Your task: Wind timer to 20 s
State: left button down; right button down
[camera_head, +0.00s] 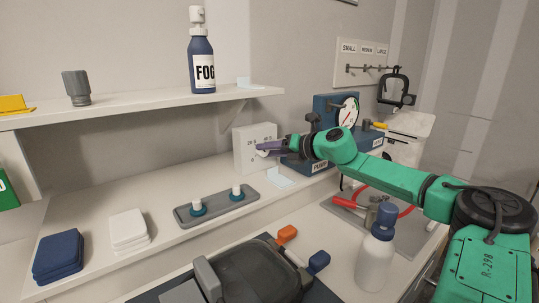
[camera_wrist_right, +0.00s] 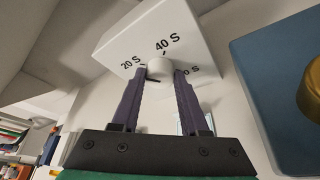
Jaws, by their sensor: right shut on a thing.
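The timer is a white box (camera_head: 243,150) standing on the bench against the back wall. In the right wrist view its white face (camera_wrist_right: 190,28) carries the marks 20 S, 40 S and a third one partly hidden by a finger. A round white knob (camera_wrist_right: 160,68) sticks out below the marks. My right gripper (camera_head: 266,150) reaches the timer's face from the right. In the right wrist view its purple fingers (camera_wrist_right: 160,76) are shut on the knob, one on each side. The knob's pointer setting cannot be read clearly. My left gripper is not in view.
A blue pump unit with a round gauge (camera_head: 347,110) stands right of the timer, close to my right arm. A grey tray (camera_head: 215,209) with two teal-based pieces lies in front. A shelf (camera_head: 150,108) with a FOG bottle (camera_head: 202,55) hangs above.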

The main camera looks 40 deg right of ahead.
jog(key=shift+d+r, duration=0.1)
jog(key=shift+r, duration=0.05)
jog(key=shift+c, duration=2.1)
grip_release()
jog(key=shift+s+b, duration=0.2)
jog(key=shift+b, duration=0.15)
jog(key=b+v, duration=0.2)
jog(key=v, duration=0.1)
jog(key=b+v, duration=0.2)
jog(key=shift+s+d+f, duration=0.1)
jog(key=shift+s+f, duration=0.05)
jog(key=shift+f, duration=0.25)
jog(key=b+v, duration=0.2)
jog(key=v, duration=0.7)
jog(key=shift+r, duration=0.4)
